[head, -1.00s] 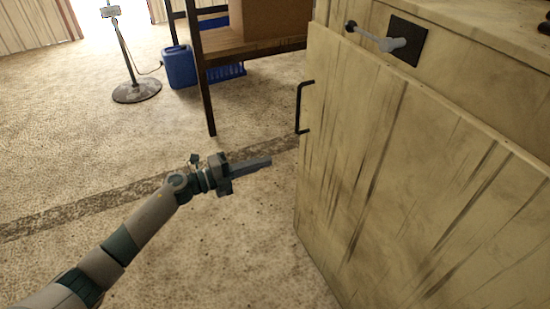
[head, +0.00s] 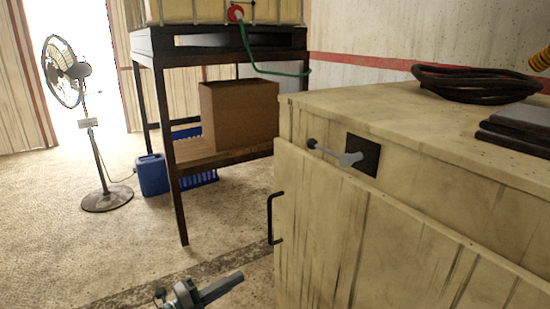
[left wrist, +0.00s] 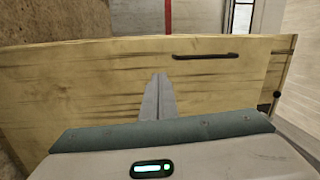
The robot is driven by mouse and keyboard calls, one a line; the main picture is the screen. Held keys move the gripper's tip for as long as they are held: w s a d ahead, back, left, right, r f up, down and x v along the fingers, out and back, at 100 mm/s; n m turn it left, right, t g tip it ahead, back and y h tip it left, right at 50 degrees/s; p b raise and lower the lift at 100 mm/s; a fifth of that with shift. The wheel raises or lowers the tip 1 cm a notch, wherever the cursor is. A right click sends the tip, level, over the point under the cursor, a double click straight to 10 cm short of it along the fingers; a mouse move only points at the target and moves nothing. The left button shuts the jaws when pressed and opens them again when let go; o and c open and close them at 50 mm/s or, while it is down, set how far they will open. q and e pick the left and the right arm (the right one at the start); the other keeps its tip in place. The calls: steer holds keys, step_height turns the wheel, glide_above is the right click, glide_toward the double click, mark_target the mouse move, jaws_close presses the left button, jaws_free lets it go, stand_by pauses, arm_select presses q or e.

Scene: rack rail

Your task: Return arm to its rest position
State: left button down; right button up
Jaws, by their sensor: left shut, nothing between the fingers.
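My left gripper (head: 222,289) shows at the bottom of the head view, left of the wooden cabinet. Its fingers are together with nothing between them. In the left wrist view the shut fingers (left wrist: 158,97) point toward the cabinet's wooden door (left wrist: 80,90), which carries a dark bar handle (left wrist: 206,56). I cannot judge the exact gap, but the fingers are not on the handle. Most of the left arm is below the head view. My right gripper is in neither view.
The wooden cabinet (head: 400,125) fills the right side, with a black handle (head: 270,218) and a grey lever (head: 335,153) jutting out. Coiled black hose (head: 475,84) lies on top. A dark rack (head: 163,120) holds a cardboard box (head: 240,115). A blue canister (head: 152,175) and fan (head: 65,72) stand left. Open floor lies between.

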arm_select(q)
steer(key=s+a+f+n+t+y, duration=0.1)
steer(key=s+a+f+n+y, duration=0.2)
steer(key=s+f+n+y, duration=0.55)
steer(key=s+a+f+n+t+y, duration=0.1)
steer(key=s+a+f+n+y, duration=0.35)
steer(key=s+n, duration=0.6)
steer(key=s+d+f+n+g, duration=0.1)
steer(key=s+f+n+g, duration=0.25)
steer(key=s, duration=0.65)
steer(key=s+d+f+n+g, duration=0.2)
steer(key=s+f+g, duration=0.25)
steer(key=s, duration=0.55)
step_height(320, 180, down, 16)
steer(key=s+a+p, duration=0.1)
steer(key=a+p, duration=0.1)
steer(key=p, duration=1.2)
steer(key=shift+s+y, duration=0.15)
steer(key=shift+y, duration=0.25)
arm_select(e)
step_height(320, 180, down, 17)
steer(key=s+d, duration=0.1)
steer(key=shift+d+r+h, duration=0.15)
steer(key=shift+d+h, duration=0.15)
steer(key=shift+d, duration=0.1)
arm_select(q)
steer(key=shift+a, duration=0.1)
